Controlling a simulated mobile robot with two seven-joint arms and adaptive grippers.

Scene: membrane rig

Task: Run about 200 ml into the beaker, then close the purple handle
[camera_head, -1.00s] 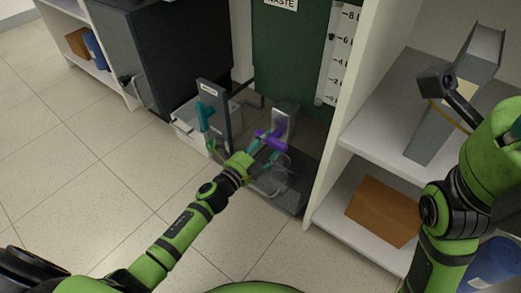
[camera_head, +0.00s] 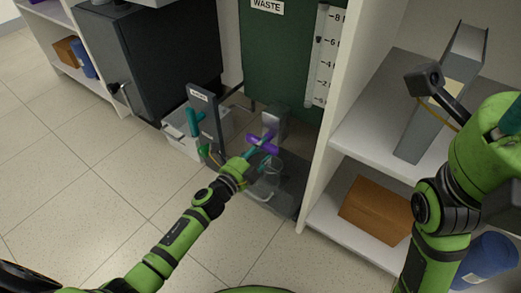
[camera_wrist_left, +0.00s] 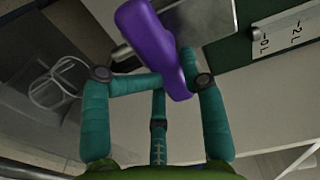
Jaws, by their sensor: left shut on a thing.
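The purple handle (camera_head: 262,144) sits on a grey metal block in front of the green waste tank, over a dark tray. My left gripper (camera_head: 252,154) reaches it from the front. In the left wrist view the purple handle (camera_wrist_left: 152,45) lies between the teal fingers of my left gripper (camera_wrist_left: 160,84), which is shut on it. The clear beaker (camera_head: 266,181) stands on the tray below the handle, partly behind my gripper; its liquid level is too small to read. My right arm is at the right, its gripper (camera_head: 513,118) cut by the frame edge.
The green waste tank (camera_head: 270,60) has a white level scale (camera_head: 320,55) on its right side. A second stand with a teal handle (camera_head: 193,121) is left of the tray (camera_head: 285,199). A shelf with a cardboard box (camera_head: 377,208) is right. The floor in front is clear.

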